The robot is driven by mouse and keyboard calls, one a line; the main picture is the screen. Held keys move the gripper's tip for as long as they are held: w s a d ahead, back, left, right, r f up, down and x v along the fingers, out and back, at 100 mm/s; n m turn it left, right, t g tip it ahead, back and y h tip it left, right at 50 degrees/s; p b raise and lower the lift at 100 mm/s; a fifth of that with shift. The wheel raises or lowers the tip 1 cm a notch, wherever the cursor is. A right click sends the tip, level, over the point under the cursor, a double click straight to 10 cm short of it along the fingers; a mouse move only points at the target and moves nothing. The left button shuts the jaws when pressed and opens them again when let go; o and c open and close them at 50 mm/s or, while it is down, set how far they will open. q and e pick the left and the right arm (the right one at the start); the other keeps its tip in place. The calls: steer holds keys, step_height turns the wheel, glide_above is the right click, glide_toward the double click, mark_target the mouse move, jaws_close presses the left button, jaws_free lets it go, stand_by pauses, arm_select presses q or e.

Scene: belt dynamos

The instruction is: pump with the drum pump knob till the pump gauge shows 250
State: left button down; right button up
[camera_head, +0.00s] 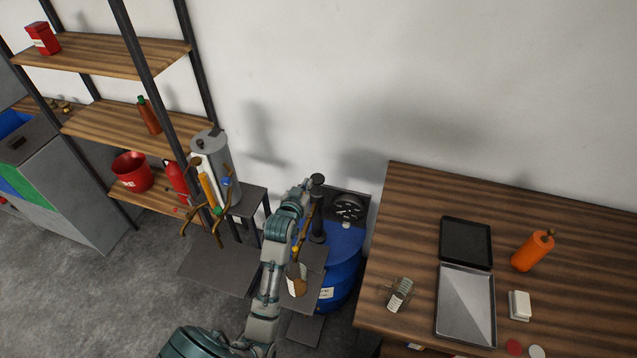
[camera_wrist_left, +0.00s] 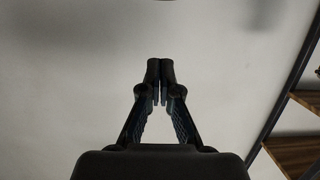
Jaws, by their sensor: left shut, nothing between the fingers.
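The blue drum (camera_head: 343,262) stands between the shelving and the wooden table in the head view. A black upright pump column with a round knob (camera_head: 318,181) on top rises from it. The dark round pump gauge (camera_head: 348,209) is behind the column to the right; its reading is too small to make out. My left arm reaches up beside the column, its end close to the knob; I cannot tell whether they touch. My left gripper (camera_wrist_left: 160,78) is shut and empty in the left wrist view, against bare wall. The knob is not in that view. My right gripper is not in view.
A grey cylinder (camera_head: 216,165) with tools stands left of the drum. A shelf rack (camera_head: 125,125) is further left. A small jar (camera_head: 297,279) is near my forearm.

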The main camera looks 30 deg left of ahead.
arm_select(q)
steer(key=shift+s+r, duration=0.15)
glide_above(316, 182)
step_height(316, 182, down, 2)
steer(key=shift+s+f, duration=0.1)
steer(key=shift+f, duration=0.15)
step_height(316, 182, down, 3)
steer(key=shift+a+f, duration=0.1)
steer(key=shift+f, duration=0.5)
